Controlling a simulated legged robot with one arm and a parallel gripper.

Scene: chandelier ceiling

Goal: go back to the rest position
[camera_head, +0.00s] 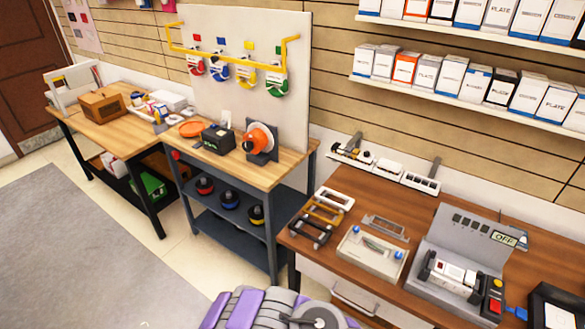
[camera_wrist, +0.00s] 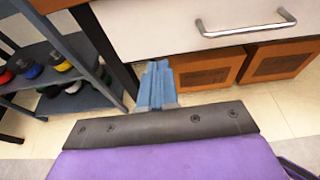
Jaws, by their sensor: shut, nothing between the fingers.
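My gripper (camera_wrist: 156,88) shows in the wrist view as blue fingers set close together, with nothing between them. It points ahead, below a white drawer (camera_wrist: 190,28) and in front of orange-brown boxes (camera_wrist: 207,70). In the head view my purple and grey body parts show at the bottom centre; the gripper's fingers cannot be made out there.
A brown workbench (camera_head: 385,195) with a grey device (camera_head: 455,265) stands at the right. A dark shelf unit (camera_head: 235,240) and a wooden table (camera_head: 85,125) stand along the wall. The grey carpet (camera_head: 70,250) at the left is clear.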

